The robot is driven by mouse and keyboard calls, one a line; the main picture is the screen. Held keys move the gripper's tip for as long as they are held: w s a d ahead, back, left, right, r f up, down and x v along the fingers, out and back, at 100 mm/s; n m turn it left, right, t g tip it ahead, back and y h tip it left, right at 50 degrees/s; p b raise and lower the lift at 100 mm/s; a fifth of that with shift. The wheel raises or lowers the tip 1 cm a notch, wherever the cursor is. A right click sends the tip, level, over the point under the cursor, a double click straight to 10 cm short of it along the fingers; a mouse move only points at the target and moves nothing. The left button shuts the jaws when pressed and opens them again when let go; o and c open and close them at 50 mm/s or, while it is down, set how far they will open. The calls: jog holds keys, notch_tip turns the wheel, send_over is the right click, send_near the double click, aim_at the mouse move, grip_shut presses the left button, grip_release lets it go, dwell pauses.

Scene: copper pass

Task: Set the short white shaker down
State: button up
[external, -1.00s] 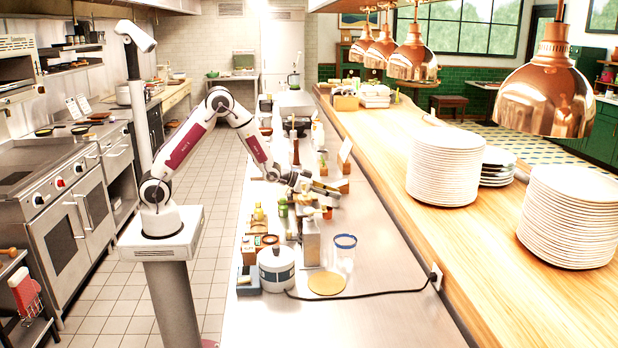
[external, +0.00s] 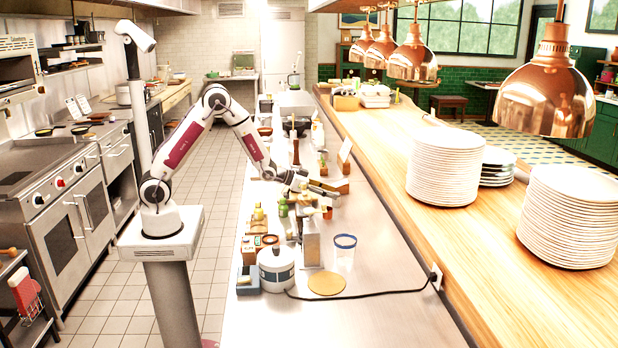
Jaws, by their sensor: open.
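My gripper (external: 326,196) is at the end of my arm over the crowded middle of the steel counter (external: 352,318). It is open and points to the right and slightly down, low among small bottles and containers. I cannot make out the short white shaker for certain; it is too small or hidden among the items around the gripper. Whether anything touches the fingers cannot be told at this size.
The wooden pass (external: 480,250) with plate stacks (external: 446,168) runs along the right. The counter's near end is clear.

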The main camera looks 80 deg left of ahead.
jog(key=v, duration=1)
jog(key=shift+s, duration=0.25)
jog(key=shift+r, duration=0.1)
dwell(0.6)
jog(key=s+d+r+g, duration=0.2)
jog(key=s+d+r, duration=0.1)
jog(key=s, duration=0.8)
jog(key=s+d+r+g, duration=0.3)
jog(key=s, duration=0.8)
jog(key=s+d+r+g, duration=0.2)
jog(key=s+d+r, duration=0.1)
jog(key=s, duration=0.9)
jog(key=shift+d+r+g, duration=0.25)
jog(key=shift+r+g, duration=0.15)
jog(key=shift+r, duration=0.2)
